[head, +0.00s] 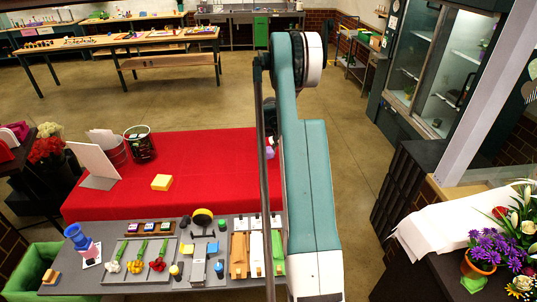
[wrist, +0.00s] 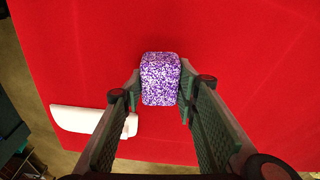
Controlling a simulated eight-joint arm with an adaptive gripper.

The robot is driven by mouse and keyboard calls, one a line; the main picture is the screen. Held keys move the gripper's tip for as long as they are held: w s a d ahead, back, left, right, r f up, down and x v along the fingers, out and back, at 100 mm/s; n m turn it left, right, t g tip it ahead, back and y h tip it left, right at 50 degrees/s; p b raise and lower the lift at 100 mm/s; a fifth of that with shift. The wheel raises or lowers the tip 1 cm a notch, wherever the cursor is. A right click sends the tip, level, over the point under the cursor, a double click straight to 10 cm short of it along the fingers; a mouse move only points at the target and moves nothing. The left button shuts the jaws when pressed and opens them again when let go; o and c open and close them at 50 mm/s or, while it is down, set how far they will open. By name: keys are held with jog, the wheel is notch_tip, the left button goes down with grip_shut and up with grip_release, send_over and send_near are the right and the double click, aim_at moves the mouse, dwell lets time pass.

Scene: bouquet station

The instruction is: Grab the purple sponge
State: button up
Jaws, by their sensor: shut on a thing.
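The purple sponge (wrist: 160,78) is a speckled purple-and-white block in the middle of the wrist view. My gripper (wrist: 160,85) has one fingertip against each side of it and is shut on it. The red cloth (wrist: 240,60) lies beneath; I cannot tell whether the sponge touches it. In the head view, a small purple part of the sponge (head: 270,152) shows beside my arm, over the right part of the red cloth (head: 200,190). My arm hides the rest of it and the fingers there.
A yellow sponge (head: 161,182) lies on the red cloth. Several flowers and small items crowd the grey board in front. The cloth's middle is clear.

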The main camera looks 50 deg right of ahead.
aim_at(269, 149)
jog(key=shift+r, duration=0.1)
jog(key=shift+r+b, duration=0.6)
jog(key=shift+r, duration=4.3)
